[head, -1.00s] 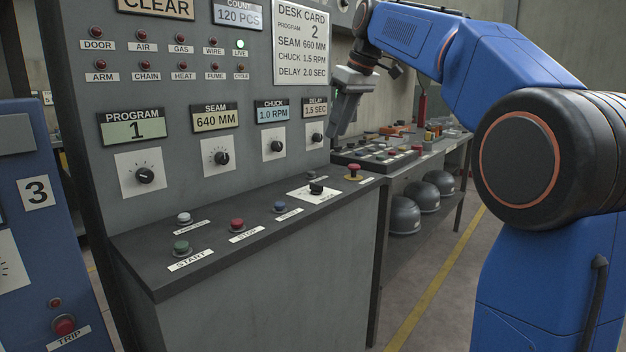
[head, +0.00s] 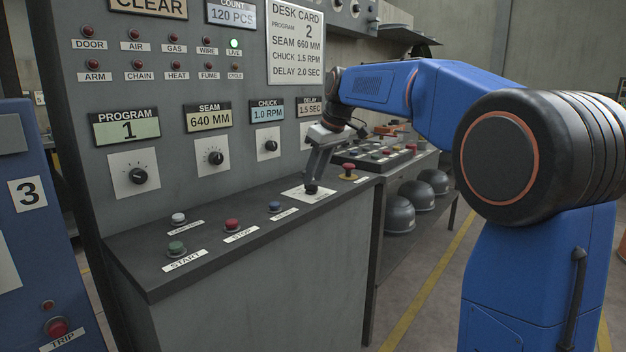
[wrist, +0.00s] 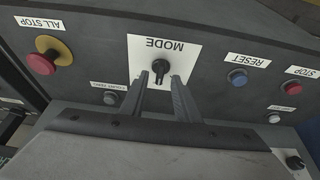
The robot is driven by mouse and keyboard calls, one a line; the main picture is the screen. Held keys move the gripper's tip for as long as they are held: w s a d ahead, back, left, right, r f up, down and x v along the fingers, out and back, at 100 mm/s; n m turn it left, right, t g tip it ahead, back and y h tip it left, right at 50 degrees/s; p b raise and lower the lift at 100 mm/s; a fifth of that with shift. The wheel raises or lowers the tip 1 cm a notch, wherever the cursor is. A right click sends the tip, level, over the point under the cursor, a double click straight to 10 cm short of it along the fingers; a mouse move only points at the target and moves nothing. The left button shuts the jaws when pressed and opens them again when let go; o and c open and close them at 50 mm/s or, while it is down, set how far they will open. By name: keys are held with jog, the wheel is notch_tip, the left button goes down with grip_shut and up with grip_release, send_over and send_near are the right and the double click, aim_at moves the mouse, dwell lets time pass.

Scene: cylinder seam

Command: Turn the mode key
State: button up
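The mode key is a black knob (wrist: 159,70) on a white plate marked MODE (wrist: 182,50), on the sloping desk of the grey console. In the wrist view it stands just beyond my gripper (wrist: 161,76), whose two fingers are apart, one on either side of the line to the knob. In the head view my gripper (head: 311,186) points down right at the mode plate (head: 300,194), and its tips cover most of the knob. I cannot tell whether the fingers touch it.
A red ALL STOP button (wrist: 42,62) stands beside the mode plate. On the other side are a blue RESET button (wrist: 237,77) and a red STOP button (wrist: 292,88). The console's upright panel (head: 190,90) rises behind. A side bench (head: 425,155) holds a button box.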

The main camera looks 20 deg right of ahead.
aim_at(311, 187)
jog(key=shift+x, duration=1.05)
grip_shut()
jog(key=m+h, duration=0.1)
jog(key=m, duration=0.3)
jog(key=shift+a+t, duration=0.15)
jog(key=shift+t, duration=0.25)
jog(key=m+h, duration=0.2)
jog(key=m, duration=0.2)
jog(key=shift+a+m, duration=0.1)
jog(key=shift+m, duration=0.3)
